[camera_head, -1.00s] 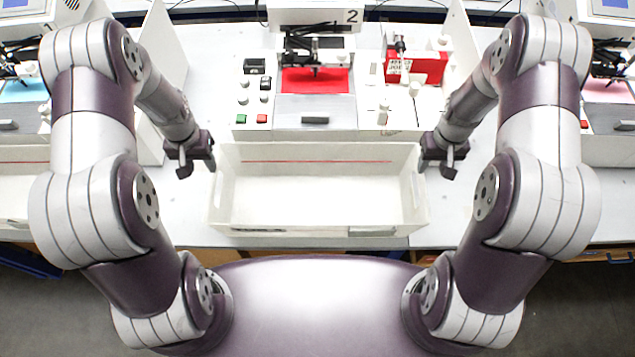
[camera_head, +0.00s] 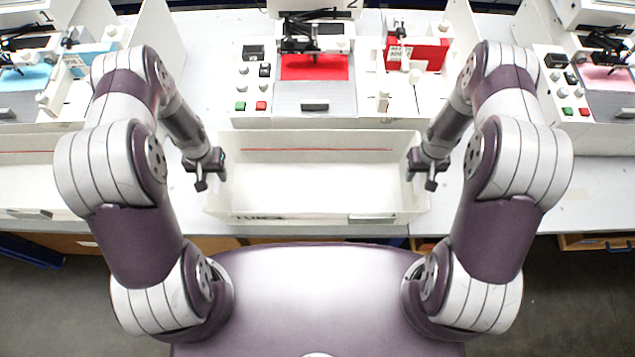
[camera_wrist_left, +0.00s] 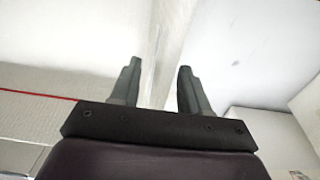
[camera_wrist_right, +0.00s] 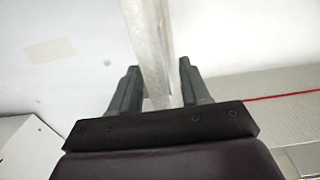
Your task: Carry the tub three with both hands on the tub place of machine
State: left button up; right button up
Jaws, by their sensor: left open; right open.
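A long white open tub (camera_head: 318,217) lies in front of machine 2 (camera_head: 315,107), with a red line inside its far wall. Its front lettering is too small to read, so I cannot tell its number. My left gripper (camera_head: 211,183) is open at its left end wall. In the left wrist view, that wall (camera_wrist_left: 163,60) passes between the open fingers (camera_wrist_left: 157,85). My right gripper (camera_head: 428,181) is open at the right end wall. In the right wrist view, that wall (camera_wrist_right: 152,45) runs between the fingers (camera_wrist_right: 160,85). The tub appears empty.
Another white tub (camera_head: 35,183) stands at the left, in front of machine 1 with a blue sheet (camera_head: 25,77). Machine 2 carries a red sheet (camera_head: 315,67) and buttons. A machine with a pink sheet (camera_head: 608,77) stands right. The table right of the tub (camera_head: 510,200) is clear.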

pick_arm(q)
jog(key=shift+s+f, duration=0.1)
jog(key=shift+f, duration=0.2)
pick_arm(e)
jog(key=shift+s+f, duration=0.15)
jog(key=shift+f, duration=0.15)
pick_arm(q)
grip_shut()
pick_arm(e)
grip_shut()
